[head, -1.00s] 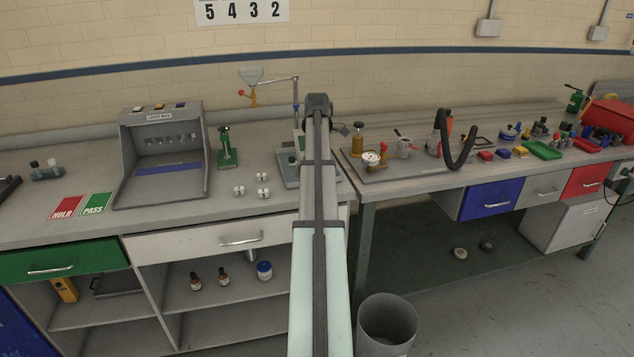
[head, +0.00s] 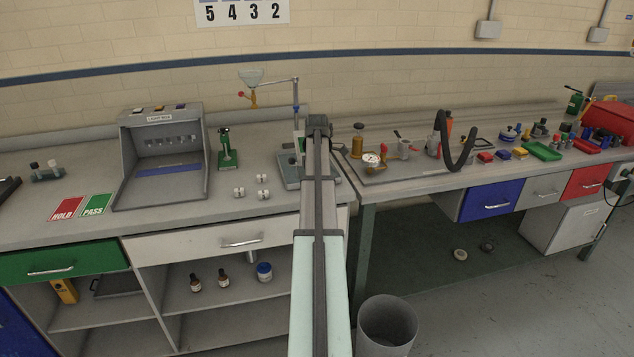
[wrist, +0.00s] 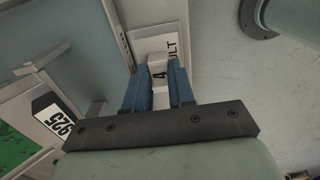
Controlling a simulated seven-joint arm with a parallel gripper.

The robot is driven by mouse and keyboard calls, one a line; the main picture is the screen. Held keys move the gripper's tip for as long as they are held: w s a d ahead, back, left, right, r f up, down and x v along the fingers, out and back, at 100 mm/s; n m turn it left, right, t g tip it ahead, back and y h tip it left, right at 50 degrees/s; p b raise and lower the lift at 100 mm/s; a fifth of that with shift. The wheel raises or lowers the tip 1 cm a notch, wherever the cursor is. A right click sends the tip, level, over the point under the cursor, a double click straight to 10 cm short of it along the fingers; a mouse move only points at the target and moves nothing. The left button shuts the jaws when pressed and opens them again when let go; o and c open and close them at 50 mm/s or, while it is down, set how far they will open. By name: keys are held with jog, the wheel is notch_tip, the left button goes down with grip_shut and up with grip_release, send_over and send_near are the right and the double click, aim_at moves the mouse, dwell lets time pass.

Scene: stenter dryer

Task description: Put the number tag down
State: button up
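In the wrist view, the number tag (wrist: 158,75) is a small white piece with a black 4, between the two blue fingers of my gripper (wrist: 160,84). The fingers look closed on its sides. Just beyond it is a white plate (wrist: 171,37) with black letters, of which "ULT" can be read. I cannot tell whether the tag touches that plate. In the head view my own arm hides the gripper and the tag.
In the head view, a light box (head: 160,160), a green-based stand (head: 227,152) and small white pieces (head: 262,194) are on the left bench. A grey bin (head: 386,325) stands on the floor.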

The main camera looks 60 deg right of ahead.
jog(key=shift+o, duration=0.7)
jog(key=shift+r, duration=0.1)
notch_tip(320, 180, up, 12)
jog(key=shift+r, duration=0.1)
dwell(0.5)
